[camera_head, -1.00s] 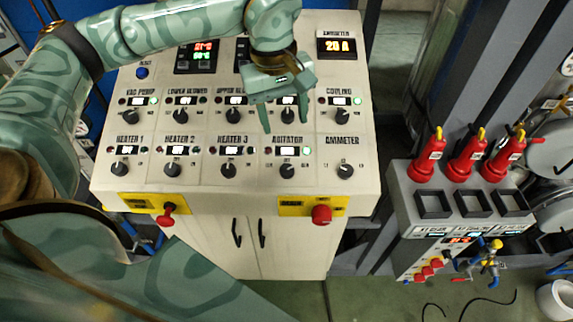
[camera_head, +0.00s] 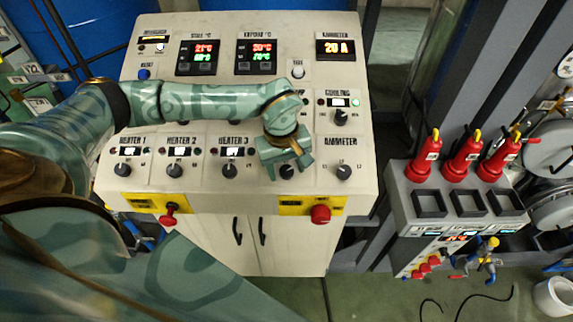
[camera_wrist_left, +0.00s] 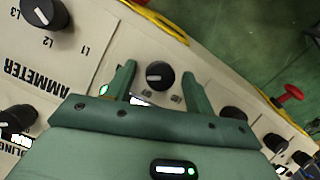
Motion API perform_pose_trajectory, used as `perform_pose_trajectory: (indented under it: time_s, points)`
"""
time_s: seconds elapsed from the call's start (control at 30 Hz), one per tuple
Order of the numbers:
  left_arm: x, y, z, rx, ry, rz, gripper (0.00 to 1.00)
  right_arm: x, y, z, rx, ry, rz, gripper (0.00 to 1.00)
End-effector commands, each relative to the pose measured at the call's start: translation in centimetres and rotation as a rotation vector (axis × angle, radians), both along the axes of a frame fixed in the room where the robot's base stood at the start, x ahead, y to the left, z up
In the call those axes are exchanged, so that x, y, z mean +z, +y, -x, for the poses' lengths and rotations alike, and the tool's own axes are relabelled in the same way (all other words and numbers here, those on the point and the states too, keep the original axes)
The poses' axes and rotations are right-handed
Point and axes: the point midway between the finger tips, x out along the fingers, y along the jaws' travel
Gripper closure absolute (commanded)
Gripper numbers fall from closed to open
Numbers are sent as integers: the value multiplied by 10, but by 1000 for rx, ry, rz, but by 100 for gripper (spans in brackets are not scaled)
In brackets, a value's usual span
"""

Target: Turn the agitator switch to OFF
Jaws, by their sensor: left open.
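The agitator switch (camera_head: 287,171) is a black rotary knob in the lower row of the cream control panel, between the Heater 3 and Ammeter knobs. Its label is hidden by my gripper in the head view. In the left wrist view the knob (camera_wrist_left: 159,75) sits between the two fingers, with a gap on each side. My left gripper (camera_head: 287,174) is open over the knob; it also shows in the left wrist view (camera_wrist_left: 158,82). Whether the fingers reach down to knob level I cannot tell. My right gripper is not in view.
The Heater 3 knob (camera_head: 230,171) and Ammeter knob (camera_head: 344,171) stand close on either side. Below are a red emergency button (camera_head: 320,214) and a red switch on a yellow plate (camera_head: 168,214). A grey unit with red handles (camera_head: 455,168) stands to the right.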

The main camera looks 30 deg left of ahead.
Motion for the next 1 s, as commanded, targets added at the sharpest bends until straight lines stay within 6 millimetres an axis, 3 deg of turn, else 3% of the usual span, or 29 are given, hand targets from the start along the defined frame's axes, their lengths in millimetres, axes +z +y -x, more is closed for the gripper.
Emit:
perform_pose_trajectory:
  time_s: [0.27,0.4,0.43,0.73,1.0]
  points:
    - [-1,0,0,0,0,0,49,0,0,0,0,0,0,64]
    - [-1,0,0,0,0,0,88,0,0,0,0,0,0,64]
    - [-1,0,0,0,0,0,91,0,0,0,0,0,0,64]
    - [-2,0,0,21,-4,9,91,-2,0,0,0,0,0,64]
    - [-3,1,1,149,-31,50,91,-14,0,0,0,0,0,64]
